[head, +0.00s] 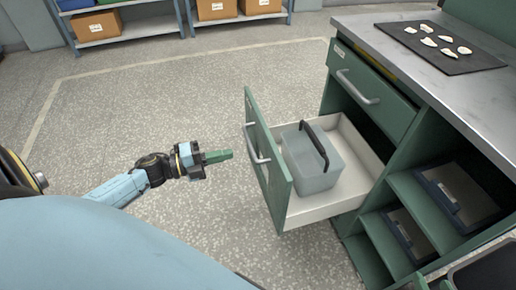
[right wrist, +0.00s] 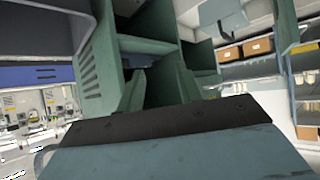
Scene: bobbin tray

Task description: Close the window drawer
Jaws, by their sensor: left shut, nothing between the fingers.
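The window drawer (head: 267,160) is a green-fronted drawer with a pale inside, pulled well out of the green cabinet. Its metal bar handle (head: 257,146) is on the front. A grey translucent bin (head: 311,166) with a black handle sits inside it. My left gripper (head: 228,155) has green fingers, shut and empty. It is just left of the drawer front, pointing at it with a small gap. My right gripper (right wrist: 160,78) shows in the right wrist view, its green fingers apart with nothing seen between them, in front of green shelving. I cannot make it out in the head view.
Above the open drawer is a shut drawer (head: 371,92) with a handle. The metal worktop (head: 447,92) carries a dark mat (head: 443,52) with several pale pieces. Open shelves (head: 410,205) to the right hold trays. The floor left of the drawer is clear.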

